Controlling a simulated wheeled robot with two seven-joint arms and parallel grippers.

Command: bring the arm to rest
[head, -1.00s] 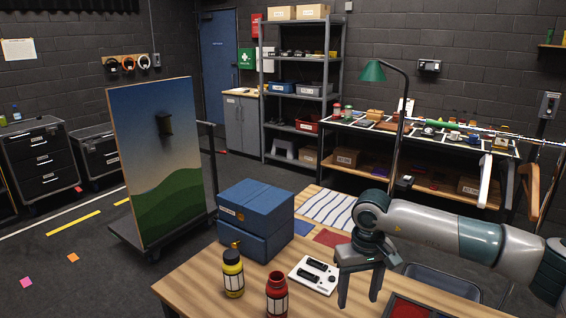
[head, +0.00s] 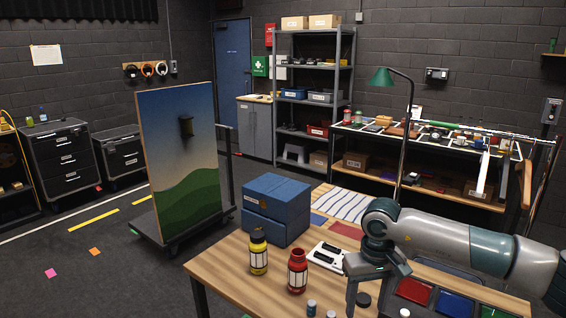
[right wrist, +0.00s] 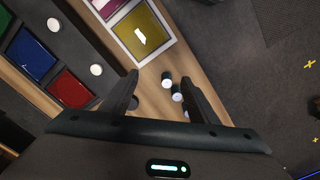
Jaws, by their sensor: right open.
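My right gripper (head: 374,298) hangs fingers-down over the wooden table at the end of my bent right arm, which comes in from the right. In the right wrist view its two fingers (right wrist: 160,92) stand well apart with nothing between them in grip. Small white-topped round pieces lie on the table beyond the fingers. A white panel with black parts (head: 325,256) lies just left of the gripper, partly hidden by it. My left gripper is in neither view.
A yellow bottle (head: 258,255), a red bottle (head: 297,272) and a blue box (head: 276,208) stand left of the gripper. Red (head: 413,291) and blue (head: 455,304) trays lie right of it. A picture board (head: 182,150) stands beyond the table; floor at left is open.

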